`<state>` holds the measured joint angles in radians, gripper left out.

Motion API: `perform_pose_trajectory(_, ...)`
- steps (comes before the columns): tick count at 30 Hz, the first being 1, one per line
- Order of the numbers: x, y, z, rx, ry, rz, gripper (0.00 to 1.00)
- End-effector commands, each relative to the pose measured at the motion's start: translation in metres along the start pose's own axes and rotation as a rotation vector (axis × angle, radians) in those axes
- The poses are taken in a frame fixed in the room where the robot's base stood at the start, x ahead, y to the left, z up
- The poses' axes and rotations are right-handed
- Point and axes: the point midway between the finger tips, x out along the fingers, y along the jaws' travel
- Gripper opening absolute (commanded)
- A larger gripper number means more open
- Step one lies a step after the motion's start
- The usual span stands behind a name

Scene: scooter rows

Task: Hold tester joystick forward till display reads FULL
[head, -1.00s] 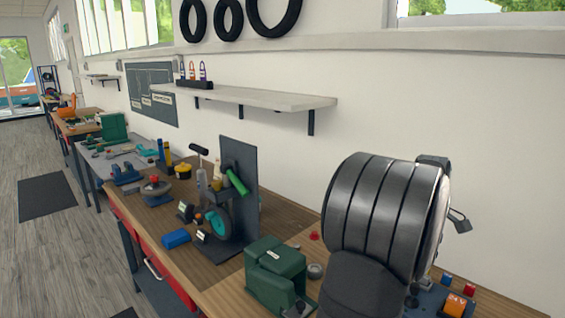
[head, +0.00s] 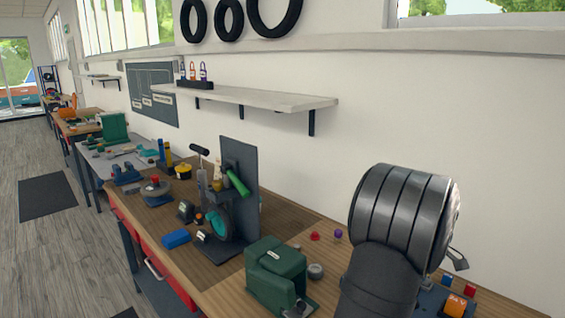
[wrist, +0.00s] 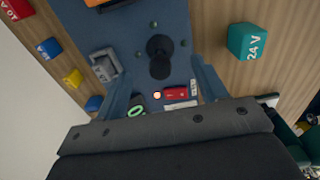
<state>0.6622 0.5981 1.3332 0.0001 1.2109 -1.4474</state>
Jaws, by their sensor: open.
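The blue tester panel (wrist: 78,22) lies on the bench below my wrist. Its black joystick (wrist: 160,57) stands near the middle of the wrist view, seen from above. A small lit orange lamp (wrist: 157,96) and a red part (wrist: 176,93) sit nearer to my gripper. I cannot read any display text. My gripper (wrist: 162,84) is open, its two blue-grey fingers to the left and right below the joystick in the picture. Nothing is seen between them touching the joystick. In the head view my arm hides the gripper and most of the tester panel (head: 432,300).
A teal block marked 24 V (wrist: 248,42) stands right of the panel. Red (wrist: 15,9), blue (wrist: 50,48) and yellow (wrist: 72,78) blocks stand to its left. A grey bracket-like part (wrist: 105,65) is left of the joystick. A green machine (head: 275,272) stands on the bench left of my arm.

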Motion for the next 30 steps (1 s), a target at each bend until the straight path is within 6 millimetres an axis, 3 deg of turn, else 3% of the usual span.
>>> perform_pose_trajectory(15, 0.005, 0.001, 0.0, 0.0, 0.0, 0.001, 0.65)
perform_pose_trajectory(30, 0.005, 0.016, 0.0, 0.0, 0.0, 0.001, 0.65)
